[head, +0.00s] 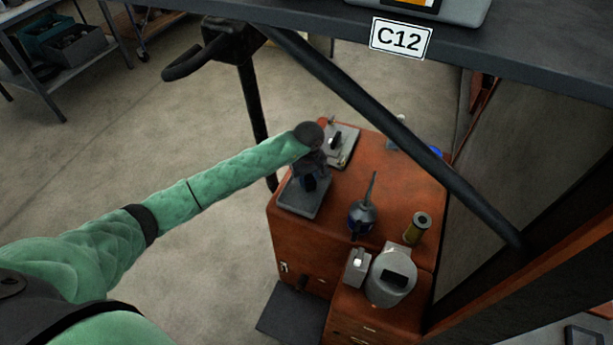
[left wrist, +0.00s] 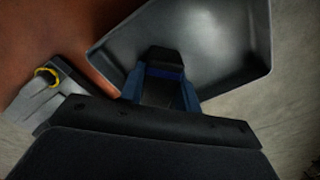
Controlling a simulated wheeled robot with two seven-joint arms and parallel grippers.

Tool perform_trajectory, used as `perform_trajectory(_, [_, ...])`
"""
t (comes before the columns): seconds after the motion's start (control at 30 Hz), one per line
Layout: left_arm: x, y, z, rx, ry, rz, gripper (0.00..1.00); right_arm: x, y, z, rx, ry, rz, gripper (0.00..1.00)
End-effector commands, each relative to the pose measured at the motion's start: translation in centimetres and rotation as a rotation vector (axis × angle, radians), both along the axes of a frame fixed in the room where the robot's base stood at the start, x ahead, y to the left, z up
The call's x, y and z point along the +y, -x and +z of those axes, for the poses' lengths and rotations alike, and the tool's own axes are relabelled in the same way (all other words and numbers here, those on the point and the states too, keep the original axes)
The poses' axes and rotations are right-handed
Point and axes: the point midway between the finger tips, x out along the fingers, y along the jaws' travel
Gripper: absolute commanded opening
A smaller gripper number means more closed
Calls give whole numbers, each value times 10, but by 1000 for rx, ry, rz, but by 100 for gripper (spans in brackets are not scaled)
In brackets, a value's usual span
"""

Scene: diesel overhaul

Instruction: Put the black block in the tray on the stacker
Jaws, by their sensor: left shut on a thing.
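My left gripper (head: 310,180) reaches in from the left and points down over a grey tray (head: 300,204) at the left edge of a red-brown cabinet top. In the left wrist view its blue fingers (left wrist: 162,92) are shut on the black block (left wrist: 161,88), one finger on each side. The tray (left wrist: 215,45) spreads out behind the block, a shallow pan with a raised rim, otherwise bare. I cannot tell whether the block touches the tray floor. My right gripper is out of view. I cannot make out for sure which thing is the stacker.
The red-brown cabinet (head: 395,190) also bears an oil can (head: 362,216), a yellowish cylinder (head: 417,227) and a grey canister (head: 390,277). A dark slanting bar (head: 370,95) crosses above it. A dark shelf labelled C12 (head: 401,38) overhangs. Open floor lies left.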

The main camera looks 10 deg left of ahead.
Motion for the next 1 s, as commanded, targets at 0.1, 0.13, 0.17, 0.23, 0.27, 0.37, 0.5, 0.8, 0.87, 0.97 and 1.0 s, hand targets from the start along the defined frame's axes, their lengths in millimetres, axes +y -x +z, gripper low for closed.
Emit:
perform_trajectory(0.1, [0, 0, 0, 0, 0, 0, 8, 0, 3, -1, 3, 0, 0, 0])
perform_trajectory(0.13, [0, 0, 0, 0, 0, 0, 8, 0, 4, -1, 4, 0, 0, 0])
perform_trajectory(0.17, [0, 0, -1, 0, 0, 0, 8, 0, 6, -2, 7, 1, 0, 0])
perform_trajectory(0.23, [0, 0, -1, 0, 0, 0, 8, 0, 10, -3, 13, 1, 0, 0])
perform_trajectory(0.27, [0, 0, -2, -1, -1, 0, 8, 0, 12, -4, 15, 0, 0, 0])
perform_trajectory(0.37, [0, 0, -2, -1, -1, 0, 8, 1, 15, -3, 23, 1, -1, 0])
perform_trajectory(0.5, [0, 0, -2, 0, 0, 0, 54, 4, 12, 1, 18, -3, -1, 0])
perform_trajectory(0.8, [0, 0, -1, 0, 0, 0, 54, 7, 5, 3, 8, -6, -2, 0])
perform_trajectory(0.87, [0, 0, 0, 0, 0, 0, 54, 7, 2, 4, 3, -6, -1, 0])
perform_trajectory(0.97, [1, -1, 10, -3, -1, -1, 54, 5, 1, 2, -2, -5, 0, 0])
perform_trajectory(1.0, [1, -2, 16, -4, -1, -1, 54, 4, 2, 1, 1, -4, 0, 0])
